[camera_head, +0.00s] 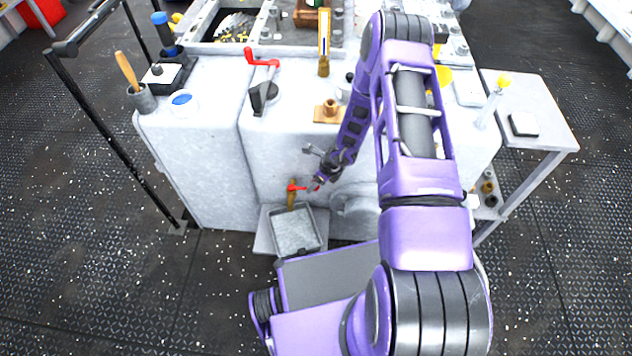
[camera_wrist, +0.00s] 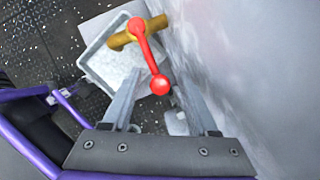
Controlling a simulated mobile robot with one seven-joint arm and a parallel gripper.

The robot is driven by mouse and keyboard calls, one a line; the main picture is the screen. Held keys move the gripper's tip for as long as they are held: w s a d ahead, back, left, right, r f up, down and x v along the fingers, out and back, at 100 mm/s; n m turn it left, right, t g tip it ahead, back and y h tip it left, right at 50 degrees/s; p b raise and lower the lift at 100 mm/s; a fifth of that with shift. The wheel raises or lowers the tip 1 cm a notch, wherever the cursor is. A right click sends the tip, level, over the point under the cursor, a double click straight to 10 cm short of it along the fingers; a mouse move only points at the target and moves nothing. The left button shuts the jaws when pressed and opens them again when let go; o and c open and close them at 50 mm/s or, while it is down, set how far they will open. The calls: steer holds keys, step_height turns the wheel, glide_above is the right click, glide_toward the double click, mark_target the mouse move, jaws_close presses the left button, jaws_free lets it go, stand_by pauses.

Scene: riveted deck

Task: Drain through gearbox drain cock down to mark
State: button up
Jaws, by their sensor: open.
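The drain cock is brass (camera_wrist: 118,41) with a red ball-ended lever (camera_wrist: 149,58); in the head view the lever (camera_head: 296,188) shows low on the gearbox's front wall (camera_head: 215,165). A grey tray (camera_head: 296,232) stands beneath the cock; its rim also shows in the wrist view (camera_wrist: 93,72). My gripper (camera_head: 316,186) is open just right of the cock. In the wrist view, the lever's near ball lies between the fingertips in the picture; I cannot tell if they touch. An upright gauge (camera_head: 324,42) with a blue column stands on top; its mark is too small to read.
A black rail (camera_head: 112,140) stands at left and a side table (camera_head: 540,115) at right. The front-left deck is clear.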

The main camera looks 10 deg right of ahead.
jaws_close()
stand_by(1.4)
